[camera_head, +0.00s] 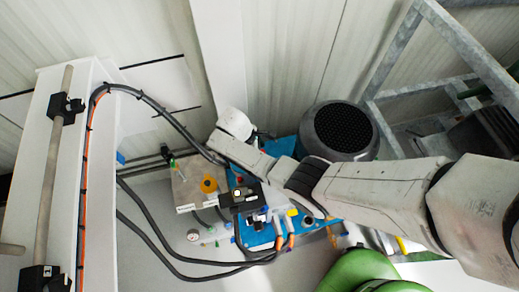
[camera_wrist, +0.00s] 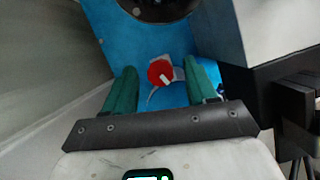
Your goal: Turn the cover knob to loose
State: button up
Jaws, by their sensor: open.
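In the wrist view a round red knob (camera_wrist: 161,73) with a white pointer bar sits on a blue surface (camera_wrist: 110,45). The bar slants from upper left to lower right. A small pale plate shows behind the knob. My gripper (camera_wrist: 160,68) is open, with one green finger to the left of the knob and the other to its right. Gaps show on both sides, and I cannot tell how far the fingertips are from the surface. In the head view my arm hides the knob and the fingers.
In the wrist view a grey box (camera_wrist: 270,30) with a black edge stands close on the right, and a dark round part (camera_wrist: 155,8) lies beyond the knob. The head view shows black hoses (camera_head: 150,225), a black-topped drum (camera_head: 341,130), a metal frame (camera_head: 400,45) and a green rounded body (camera_head: 355,270).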

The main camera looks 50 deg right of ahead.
jog(key=p+v, duration=0.1)
jog(key=v, duration=0.9)
jog(key=shift+r, duration=0.4)
jog(key=shift+w+a, duration=0.1)
jog(key=shift+a, duration=0.05)
jog(key=s+a+r+m+t+y, duration=0.2)
jog(key=s+a+m+t, duration=0.2)
jog(key=a, duration=0.1)
jog(key=s+r+m+t+y, duration=0.1)
jog(key=s+r+m+t, duration=0.35)
jog(key=s+r, duration=0.65)
jog(key=s+d+f+g, duration=0.1)
jog(key=s+f+g, duration=0.3)
jog(key=s, duration=0.5)
jog(key=shift+d+m, duration=0.15)
jog(key=shift+m, duration=0.3)
jog(key=shift+w, duration=0.1)
